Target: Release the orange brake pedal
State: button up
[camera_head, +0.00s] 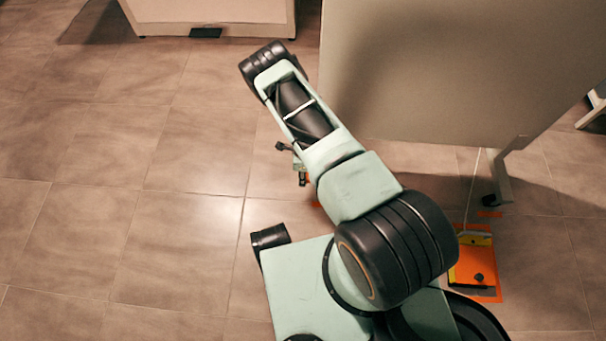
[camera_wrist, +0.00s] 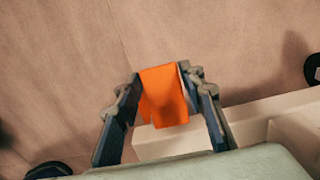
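In the wrist view, an orange pedal (camera_wrist: 163,97) like a flat plate sits between the two fingers of my gripper (camera_wrist: 160,76), in front of a pale bar. The fingers are spread about the pedal's width, one beside each edge. I cannot tell whether they touch it. In the head view, my gripper (camera_head: 301,176) hangs low beside my arm, and a small orange patch (camera_head: 316,205) shows just below it, mostly hidden by my arm. Another small orange piece (camera_head: 490,214) lies by the caster at the right.
A large grey panel (camera_head: 440,70) stands behind my arm, with a caster foot (camera_head: 494,200) at its right end. An orange and yellow floor unit (camera_head: 474,268) lies to my right. A pale cabinet (camera_head: 215,15) stands at the back. The tiled floor (camera_head: 110,170) at left is clear.

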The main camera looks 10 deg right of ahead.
grip_shut()
jog(key=shift+d+r+p, duration=0.1)
jog(key=shift+r+p, duration=0.15)
jog(key=shift+p, duration=0.1)
jog(key=shift+d+r+y+p, duration=0.1)
jog(key=shift+r+y+p, duration=0.2)
jog(key=shift+y+p, duration=0.45)
jog(key=shift+s+r+t+y+p, duration=0.1)
jog(key=shift+r+t+y+p, duration=0.15)
jog(key=shift+t+y+p, duration=0.3)
jog(key=shift+d+r+t+y, duration=0.15)
jog(key=shift+d+r+y, duration=0.1)
jog(key=shift+y, duration=0.4)
jog(key=shift+d+r+t+y, duration=0.15)
jog(key=shift+r+y, duration=0.1)
jog(key=shift+y, duration=0.4)
jog(key=shift+s+r, duration=0.1)
jog(key=shift+r, duration=0.05)
jog(key=o, duration=0.6)
grip_release()
jog(key=shift+c, duration=0.2)
